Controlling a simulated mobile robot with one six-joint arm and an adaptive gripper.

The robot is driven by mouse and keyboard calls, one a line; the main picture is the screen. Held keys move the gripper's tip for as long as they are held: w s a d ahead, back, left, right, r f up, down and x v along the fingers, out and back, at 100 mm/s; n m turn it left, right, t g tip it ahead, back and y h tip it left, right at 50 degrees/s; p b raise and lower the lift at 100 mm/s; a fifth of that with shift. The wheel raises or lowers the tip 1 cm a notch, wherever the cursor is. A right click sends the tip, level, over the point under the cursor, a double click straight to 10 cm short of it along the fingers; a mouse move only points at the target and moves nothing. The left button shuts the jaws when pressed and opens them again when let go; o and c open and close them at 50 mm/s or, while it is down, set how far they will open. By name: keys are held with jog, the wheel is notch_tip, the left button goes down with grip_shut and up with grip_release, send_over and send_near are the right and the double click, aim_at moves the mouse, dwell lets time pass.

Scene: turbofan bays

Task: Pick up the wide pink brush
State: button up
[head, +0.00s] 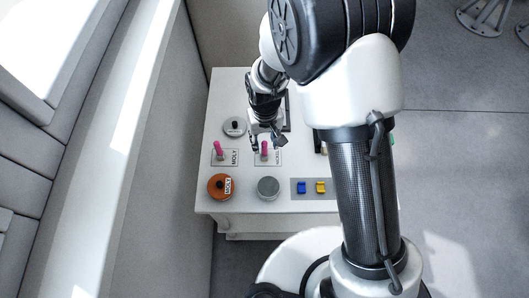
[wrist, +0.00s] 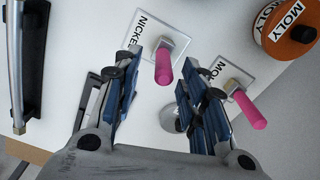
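Two brushes with pink handles stand on white label plates. One pink brush (wrist: 163,68) is on the plate marked NICKEL (wrist: 157,35), and its handle is between my fingers in the wrist view. The other pink brush (wrist: 249,108) is on a plate marked MOLY (wrist: 222,72), to the right and outside my fingers; in the head view it is at the left (head: 218,148). I cannot tell for certain which brush is wider. My gripper (head: 267,143) is open over the NICKEL brush, with visible gaps on both sides of the handle in the wrist view.
An orange MOLY tin (head: 220,187), a grey round tin (head: 268,188) and a tray with blue and yellow pieces (head: 311,194) line the table's front. A grey lid (head: 235,126) lies behind the brushes.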

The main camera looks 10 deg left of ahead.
aim_at(264, 149)
jog(key=f, duration=0.3)
jog(key=f+b, duration=0.1)
jog(key=shift+s+f, duration=0.25)
jog(key=shift+f, duration=0.05)
jog(key=shift+c, duration=0.5)
grip_shut()
